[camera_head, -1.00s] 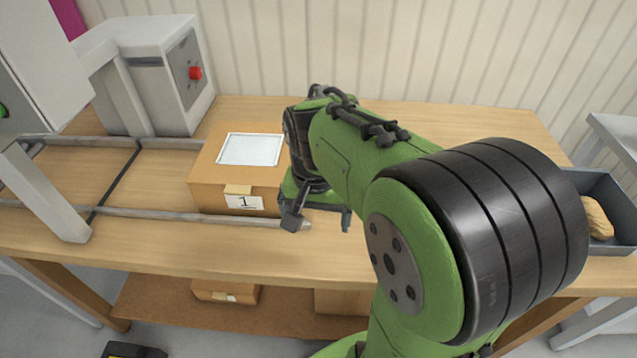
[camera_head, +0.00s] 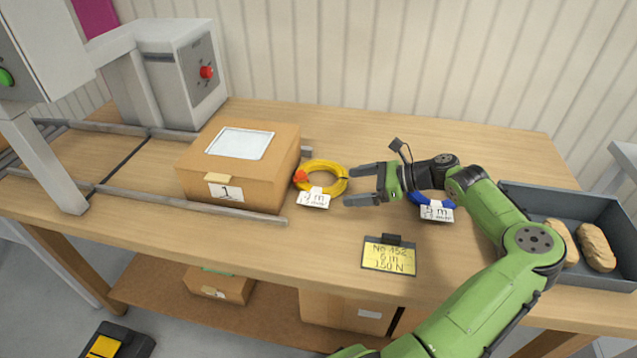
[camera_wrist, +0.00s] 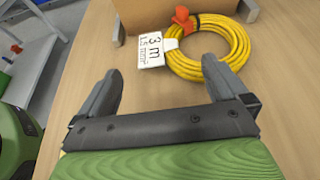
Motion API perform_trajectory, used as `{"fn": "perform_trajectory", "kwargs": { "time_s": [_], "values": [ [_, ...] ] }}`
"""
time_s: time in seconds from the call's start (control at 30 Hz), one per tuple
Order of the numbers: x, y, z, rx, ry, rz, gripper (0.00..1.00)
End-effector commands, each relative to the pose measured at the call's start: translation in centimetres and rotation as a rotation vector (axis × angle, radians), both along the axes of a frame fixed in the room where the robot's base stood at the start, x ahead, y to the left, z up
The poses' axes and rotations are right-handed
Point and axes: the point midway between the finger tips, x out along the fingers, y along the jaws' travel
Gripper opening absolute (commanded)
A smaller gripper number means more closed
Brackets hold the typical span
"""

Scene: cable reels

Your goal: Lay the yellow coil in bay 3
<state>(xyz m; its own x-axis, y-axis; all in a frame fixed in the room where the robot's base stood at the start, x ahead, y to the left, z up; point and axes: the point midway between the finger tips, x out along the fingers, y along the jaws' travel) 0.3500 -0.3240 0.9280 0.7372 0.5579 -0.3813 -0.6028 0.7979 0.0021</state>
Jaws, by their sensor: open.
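The yellow coil (camera_head: 333,183) lies flat on the table just right of the cardboard box marked 1. It has an orange clip and a white tag (camera_head: 313,199) reading 3 m. In the wrist view the yellow coil (camera_wrist: 222,48) lies ahead of the fingers, towards the right. My gripper (camera_head: 354,186) is open and empty, its fingers pointing left at the coil with a small gap. It also shows open in the wrist view (camera_wrist: 160,80). A blue coil (camera_head: 428,198) with a white tag lies partly hidden behind my arm. I cannot make out a bay 3.
The box marked 1 (camera_head: 226,190) stands between rails at the left. A yellow note card (camera_head: 389,257) stands near the front edge. A grey bin (camera_head: 527,196) with brown lumps is at the right.

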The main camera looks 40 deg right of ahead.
Motion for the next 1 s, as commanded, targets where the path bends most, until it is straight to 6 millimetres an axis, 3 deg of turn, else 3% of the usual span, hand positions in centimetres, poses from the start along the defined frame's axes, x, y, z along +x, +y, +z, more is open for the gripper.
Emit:
{"fn": "perform_trajectory", "kwargs": {
  "time_s": [0.2,0.53,0.83,1.0],
  "values": [
    [3.7,2.9,-2.3,-0.001,0.0,0.004,1.0],
    [7.1,5.8,-4.8,-0.002,0.0,0.005,1.0],
    [8.0,6.4,-4.8,-0.002,0.001,0.002,1.0],
    [8.0,6.3,-4.8,-0.003,0.002,0.002,0.76]
  ]
}}
